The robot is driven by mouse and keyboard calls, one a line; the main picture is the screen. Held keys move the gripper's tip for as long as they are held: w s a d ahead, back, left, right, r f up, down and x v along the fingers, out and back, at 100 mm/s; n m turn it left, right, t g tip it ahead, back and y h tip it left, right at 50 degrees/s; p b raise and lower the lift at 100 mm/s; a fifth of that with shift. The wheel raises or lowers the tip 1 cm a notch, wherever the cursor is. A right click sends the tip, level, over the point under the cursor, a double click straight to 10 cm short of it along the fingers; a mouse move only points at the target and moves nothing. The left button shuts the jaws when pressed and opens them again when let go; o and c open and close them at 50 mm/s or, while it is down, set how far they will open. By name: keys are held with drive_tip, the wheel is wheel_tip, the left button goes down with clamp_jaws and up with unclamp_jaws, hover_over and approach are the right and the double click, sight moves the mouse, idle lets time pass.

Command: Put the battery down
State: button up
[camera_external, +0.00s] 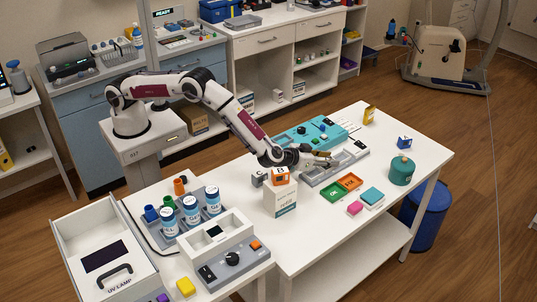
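My gripper (328,159) reaches in from the left, low over a grey compartmented tray (318,180) on the white table. The fingers are small and dark here, with a brownish tint at the tips. I cannot tell whether they are apart or shut on something. No battery can be made out clearly; it may be hidden at the fingers or too small to tell.
A teal device (303,133) lies behind the gripper. An orange block (281,174) sits on a white box (281,200) close to my wrist. Green (332,192) and orange (350,181) trays lie in front.

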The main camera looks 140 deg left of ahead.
drive_tip(key=shift+v, duration=6)
drive_tip(key=shift+r, duration=0.1)
